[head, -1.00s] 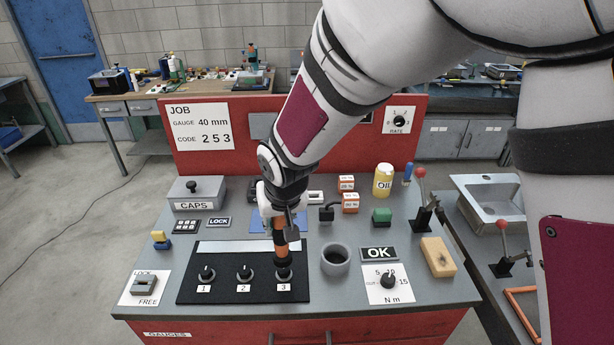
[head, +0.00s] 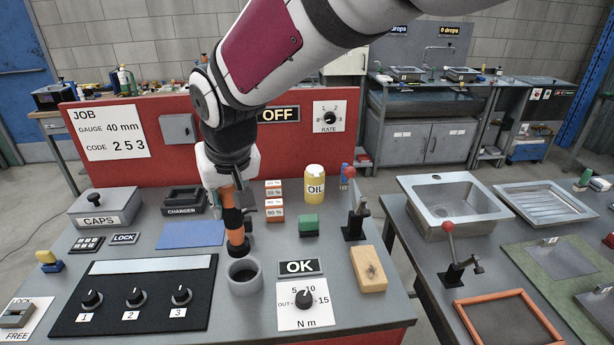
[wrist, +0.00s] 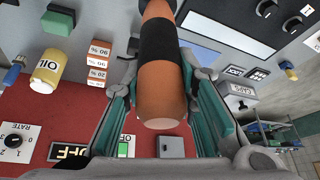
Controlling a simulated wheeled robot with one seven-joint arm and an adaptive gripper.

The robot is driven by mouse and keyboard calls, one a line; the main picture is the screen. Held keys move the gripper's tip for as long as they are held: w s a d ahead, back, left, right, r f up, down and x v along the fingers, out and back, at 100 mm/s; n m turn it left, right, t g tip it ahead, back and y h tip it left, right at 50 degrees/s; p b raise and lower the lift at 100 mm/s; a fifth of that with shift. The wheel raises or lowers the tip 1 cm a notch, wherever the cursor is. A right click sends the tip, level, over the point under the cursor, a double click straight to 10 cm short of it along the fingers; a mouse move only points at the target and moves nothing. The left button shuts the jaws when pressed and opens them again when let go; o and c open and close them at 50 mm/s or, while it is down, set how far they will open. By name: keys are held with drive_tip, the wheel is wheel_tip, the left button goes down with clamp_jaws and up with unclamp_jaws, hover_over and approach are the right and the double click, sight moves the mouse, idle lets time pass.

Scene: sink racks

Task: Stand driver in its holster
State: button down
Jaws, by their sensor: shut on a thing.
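The driver (head: 233,220) has an orange and black handle and a dark lower end. My gripper (head: 228,180) is shut on it near its top and holds it nearly upright. In the wrist view the driver (wrist: 163,88) lies between the teal finger pads of my gripper (wrist: 160,70). The holster appears to be the grey round cup (head: 246,285) on the bench, open at the top. The driver's lower end shows just above the cup's back rim in the head view. I cannot tell whether it touches the rim.
A black panel with several knobs (head: 135,320) lies left of the cup. The OK sign (head: 300,267) and the Nm dial card (head: 304,318) are close on its right.

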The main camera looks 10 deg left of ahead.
sight(236, 238)
wheel_tip(236, 238, down, 10)
drive_tip(key=shift+r+p, duration=0.25)
drive_tip(key=shift+p, duration=0.25)
drive_tip(key=c, duration=1.3)
unclamp_jaws()
drive_tip(key=shift+f, duration=0.15)
